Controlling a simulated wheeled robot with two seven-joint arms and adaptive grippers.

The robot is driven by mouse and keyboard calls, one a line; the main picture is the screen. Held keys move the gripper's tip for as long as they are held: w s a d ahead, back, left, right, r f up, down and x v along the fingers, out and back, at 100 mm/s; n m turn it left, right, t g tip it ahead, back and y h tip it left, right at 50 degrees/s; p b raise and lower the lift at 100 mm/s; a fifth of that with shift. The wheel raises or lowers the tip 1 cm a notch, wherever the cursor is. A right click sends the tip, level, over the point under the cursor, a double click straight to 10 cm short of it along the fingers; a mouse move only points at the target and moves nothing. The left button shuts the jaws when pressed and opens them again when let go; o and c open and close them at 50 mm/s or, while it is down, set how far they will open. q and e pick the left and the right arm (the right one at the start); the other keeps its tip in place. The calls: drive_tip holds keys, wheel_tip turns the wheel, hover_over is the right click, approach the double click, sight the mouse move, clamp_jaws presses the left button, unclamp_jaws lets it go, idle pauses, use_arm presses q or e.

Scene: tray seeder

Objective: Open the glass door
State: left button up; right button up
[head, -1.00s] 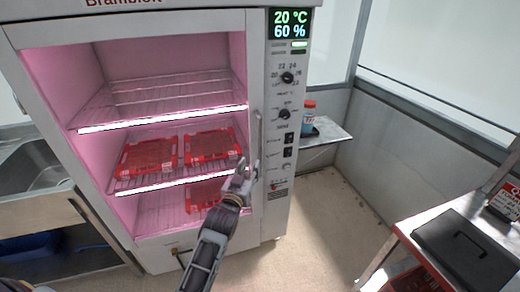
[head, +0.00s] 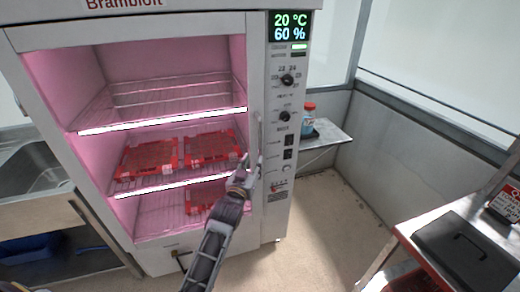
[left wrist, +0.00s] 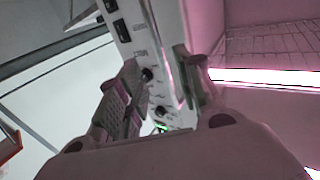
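The glass door (head: 253,70) on the front of the white cabinet looks closed. Lit shelves show through it. Its slim vertical handle (head: 258,131) is along the door's right edge, left of the control panel. My left gripper (head: 250,168) is at the lower end of the handle, in front of the door. In the left wrist view, the left gripper's fingers (left wrist: 160,90) stand apart, with the handle (left wrist: 181,82) close to the right finger. I cannot tell whether they touch. My right gripper is not in view.
Red trays (head: 211,148) sit on the wire shelves inside. The control panel (head: 287,110) has a lit display and knobs. A sink (head: 35,170) stands left. A small shelf (head: 326,136) holds a bottle. A table (head: 425,240) with a black case (head: 466,252) is right; the floor between is clear.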

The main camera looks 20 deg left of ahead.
sight(259, 149)
use_arm(q)
drive_tip(key=w, duration=0.5)
drive_tip(key=shift+w, duration=2.65)
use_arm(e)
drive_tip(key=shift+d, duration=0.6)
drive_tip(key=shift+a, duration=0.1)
